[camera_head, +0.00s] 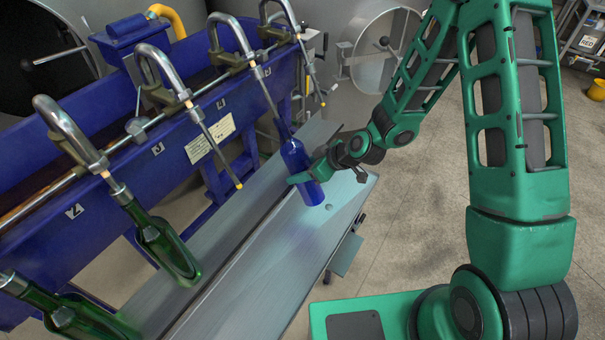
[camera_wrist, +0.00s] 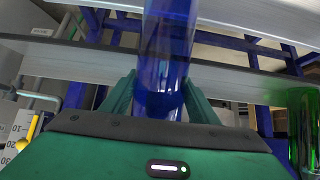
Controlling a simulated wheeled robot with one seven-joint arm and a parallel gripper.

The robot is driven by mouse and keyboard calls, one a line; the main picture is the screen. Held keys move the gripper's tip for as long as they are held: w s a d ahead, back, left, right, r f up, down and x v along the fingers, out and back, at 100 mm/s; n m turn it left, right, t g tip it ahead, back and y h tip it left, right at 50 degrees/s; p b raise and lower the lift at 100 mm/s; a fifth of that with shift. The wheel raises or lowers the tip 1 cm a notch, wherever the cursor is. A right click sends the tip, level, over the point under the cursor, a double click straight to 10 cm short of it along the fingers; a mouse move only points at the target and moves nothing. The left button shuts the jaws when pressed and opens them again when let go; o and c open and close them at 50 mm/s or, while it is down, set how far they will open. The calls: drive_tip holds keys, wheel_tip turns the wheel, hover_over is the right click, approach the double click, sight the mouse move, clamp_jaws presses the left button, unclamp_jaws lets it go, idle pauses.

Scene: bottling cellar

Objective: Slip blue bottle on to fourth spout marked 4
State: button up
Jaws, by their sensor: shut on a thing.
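The blue bottle (camera_head: 302,172) is in my gripper (camera_head: 308,170), above the grey metal bench, neck up and leaning left. In the wrist view the blue bottle (camera_wrist: 165,60) stands between the two fingers of my gripper (camera_wrist: 160,100), which are closed on its body. I cannot tell whether the bottle's base touches the bench.
Green bottles (camera_head: 165,250) hang on spouts at the left. The third spout's tube (camera_head: 220,155) and the far right spout's tube (camera_head: 312,80) are bare. The blue trough (camera_head: 100,175) runs behind the metal bench (camera_head: 255,275). Open floor lies to the right.

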sight(292, 140)
drive_tip(key=shift+w+a+r, duration=0.45)
drive_tip(key=shift+a+r, duration=0.15)
drive_tip(key=shift+r, duration=1)
drive_tip(key=shift+w+a+r, duration=0.5)
drive_tip(key=shift+a+r, duration=0.1)
drive_tip(key=shift+r, duration=1.05)
drive_tip(key=shift+w+a+r, duration=0.45)
drive_tip(key=shift+a+r, duration=0.15)
drive_tip(key=shift+r, duration=1)
drive_tip(key=shift+a+f, duration=0.1)
drive_tip(key=shift+f, duration=0.15)
drive_tip(key=shift+w+a+f+t+y, duration=0.55)
drive_tip(key=shift+w+a+f+y, duration=0.25)
drive_tip(key=shift+a, duration=0.3)
drive_tip(key=shift+w+a+f+t+y, duration=0.6)
drive_tip(key=shift+w+a+f, duration=0.2)
drive_tip(key=shift+w+a, duration=0.25)
drive_tip(key=shift+s+f, duration=0.15)
drive_tip(key=shift+f, duration=0.8)
drive_tip(key=o, duration=1.5)
drive_tip(key=shift+d+f, duration=0.1)
